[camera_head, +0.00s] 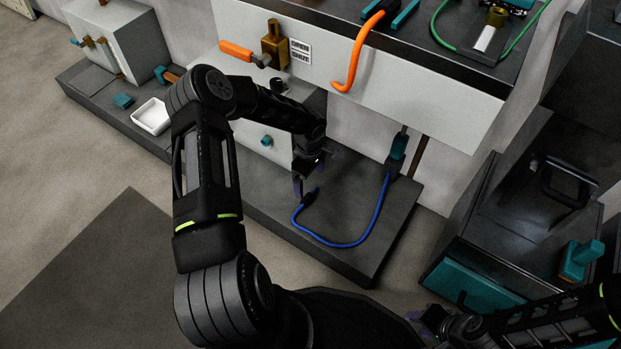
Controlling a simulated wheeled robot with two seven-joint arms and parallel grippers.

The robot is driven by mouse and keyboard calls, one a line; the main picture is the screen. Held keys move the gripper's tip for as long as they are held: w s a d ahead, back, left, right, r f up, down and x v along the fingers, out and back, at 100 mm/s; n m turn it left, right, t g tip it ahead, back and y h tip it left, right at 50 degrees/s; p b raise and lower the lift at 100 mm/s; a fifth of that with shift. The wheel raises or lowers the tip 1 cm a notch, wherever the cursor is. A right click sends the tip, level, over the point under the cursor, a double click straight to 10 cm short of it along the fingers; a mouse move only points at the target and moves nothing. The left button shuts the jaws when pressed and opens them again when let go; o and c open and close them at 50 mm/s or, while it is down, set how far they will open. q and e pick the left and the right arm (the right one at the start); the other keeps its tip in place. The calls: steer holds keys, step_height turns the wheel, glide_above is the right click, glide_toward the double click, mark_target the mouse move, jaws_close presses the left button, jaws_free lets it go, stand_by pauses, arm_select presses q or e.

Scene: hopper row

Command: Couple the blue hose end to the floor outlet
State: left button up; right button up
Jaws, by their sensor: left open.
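The blue hose (345,245) lies in a loop on the dark low platform (395,215). One end rises to a teal and black fitting (397,155) at the platform's right side. The other, dark hose end (309,199) lies near the platform's middle. My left gripper (306,184) is open, pointing down right beside this dark end; I cannot tell whether it touches it. I cannot make out the floor outlet for sure; my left arm covers part of the platform. My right gripper (428,318) is low at the bottom right, away from the hose, its jaws unclear.
An orange-handled brass valve (273,45) and an orange hose (357,55) are on the pale bench front above. A white tray (151,117) stands at the left. A dark cabinet with teal parts (470,283) stands at the right. The floor at lower left is clear.

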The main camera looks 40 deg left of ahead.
mark_target(310, 194)
arm_select(q)
step_height(310, 194, down, 8)
steer(key=b, duration=0.3)
steer(key=shift+r, duration=0.1)
stand_by(0.3)
steer(key=c, duration=1.4)
steer(key=o, duration=1.4)
steer(key=shift+o, duration=0.2)
step_height(310, 194, up, 8)
steer(key=p, duration=0.3)
